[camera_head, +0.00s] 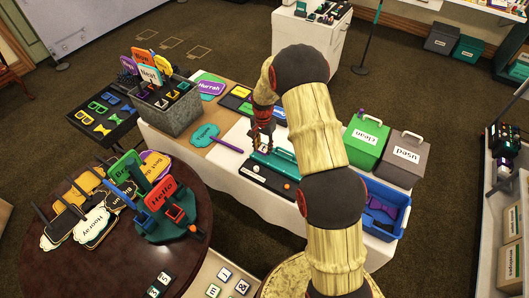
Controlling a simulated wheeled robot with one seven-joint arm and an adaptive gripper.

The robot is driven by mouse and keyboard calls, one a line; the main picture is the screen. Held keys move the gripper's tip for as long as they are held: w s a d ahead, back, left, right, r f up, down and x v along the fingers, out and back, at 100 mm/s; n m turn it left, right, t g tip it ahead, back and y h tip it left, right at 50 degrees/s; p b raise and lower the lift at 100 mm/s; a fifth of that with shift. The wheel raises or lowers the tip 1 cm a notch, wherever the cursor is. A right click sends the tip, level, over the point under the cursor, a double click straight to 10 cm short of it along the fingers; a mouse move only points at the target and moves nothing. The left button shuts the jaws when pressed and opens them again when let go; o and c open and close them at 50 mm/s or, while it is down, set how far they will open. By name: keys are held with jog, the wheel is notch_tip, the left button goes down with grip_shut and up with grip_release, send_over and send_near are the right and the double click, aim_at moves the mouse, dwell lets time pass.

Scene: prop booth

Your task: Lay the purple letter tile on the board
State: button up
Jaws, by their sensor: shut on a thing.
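My gripper (261,142) points down over the middle of the white-clothed table. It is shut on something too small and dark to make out. Its fingertips are just above the upper left of a long teal and black object (275,166); I cannot tell if they touch it. I cannot pick out a purple letter tile, and whether it is in the jaws is unclear. Several small letter tiles (224,274) lie on a pale surface at the bottom of the view, some green or teal. No board can be told for certain.
A round dark table (188,262) at left holds word signs and a green stand. A grey crate (172,116) with signs stands behind it. Green (364,142) and grey (402,160) lidded boxes and a blue bin (386,212) stand right of my arm, which hides part of the table.

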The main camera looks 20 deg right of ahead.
aim_at(265, 147)
jog(key=shift+w+d+f, duration=0.2)
jog(key=shift+d+f, duration=0.05)
jog(key=shift+f, duration=0.15)
jog(key=shift+w+d+f+b, duration=0.15)
jog(key=shift+f+b, duration=0.2)
jog(key=shift+f, duration=1.35)
jog(key=shift+f, duration=0.15)
jog(key=o, duration=1)
